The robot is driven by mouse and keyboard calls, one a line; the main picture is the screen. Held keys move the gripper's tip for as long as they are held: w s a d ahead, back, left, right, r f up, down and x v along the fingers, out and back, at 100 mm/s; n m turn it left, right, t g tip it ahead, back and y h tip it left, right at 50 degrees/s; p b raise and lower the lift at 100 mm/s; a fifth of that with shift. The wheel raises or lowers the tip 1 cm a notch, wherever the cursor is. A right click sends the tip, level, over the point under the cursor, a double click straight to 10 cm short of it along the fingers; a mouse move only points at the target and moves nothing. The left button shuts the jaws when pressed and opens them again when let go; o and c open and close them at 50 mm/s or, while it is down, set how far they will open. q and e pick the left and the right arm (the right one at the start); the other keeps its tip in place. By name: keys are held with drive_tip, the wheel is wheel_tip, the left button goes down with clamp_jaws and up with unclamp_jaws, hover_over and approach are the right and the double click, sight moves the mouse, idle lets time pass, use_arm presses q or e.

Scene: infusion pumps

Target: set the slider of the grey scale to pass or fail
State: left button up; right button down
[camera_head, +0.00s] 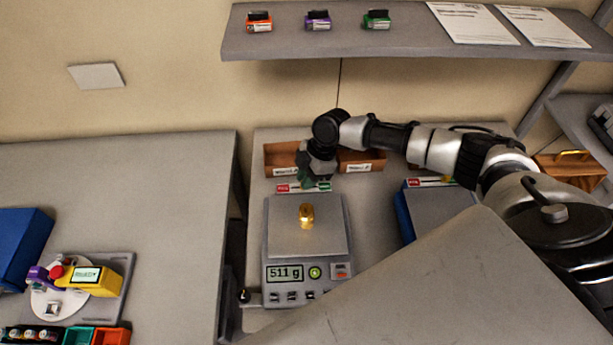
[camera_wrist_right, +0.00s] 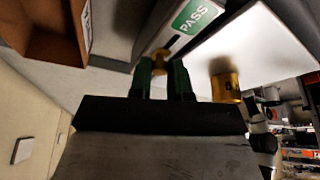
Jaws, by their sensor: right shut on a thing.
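The grey scale (camera_head: 345,240) stands on the middle bench with a brass weight (camera_head: 307,215) on its pan. Its display (camera_head: 285,273) reads 511 g beside a green round light (camera_head: 315,272). Along its back edge is the slider strip, with a red label (camera_head: 283,188) on the left and a green label on the right, which reads PASS in the wrist view (camera_wrist_right: 196,15). My right gripper (camera_head: 309,182) is at this strip, its green fingers (camera_wrist_right: 166,72) shut on the yellow slider knob (camera_wrist_right: 160,58). Dark slot shows between knob and PASS label. My left gripper is out of view.
Brown bins (camera_head: 361,161) stand just behind the scale. A second, blue-sided scale (camera_head: 436,212) with a similar strip is at right, partly hidden by my arm. A shelf (camera_head: 400,42) overhangs the back. A yellow device (camera_head: 95,279) sits on the left bench.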

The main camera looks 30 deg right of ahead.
drive_tip(key=a, duration=0.1)
drive_tip(key=w+a, duration=0.1)
drive_tip(key=a+b, duration=0.1)
drive_tip(key=shift+w+a, duration=0.25)
drive_tip(key=shift+w, duration=0.1)
drive_tip(key=shift+r, duration=0.1)
drive_tip(key=c, duration=1)
unclamp_jaws()
drive_tip(key=shift+a, duration=0.1)
drive_tip(key=shift+c, duration=0.2)
drive_tip(key=shift+d, duration=0.2)
drive_tip(key=b+v, duration=0.2)
drive_tip(key=v, duration=0.8)
drive_tip(key=shift+r+b, duration=0.3)
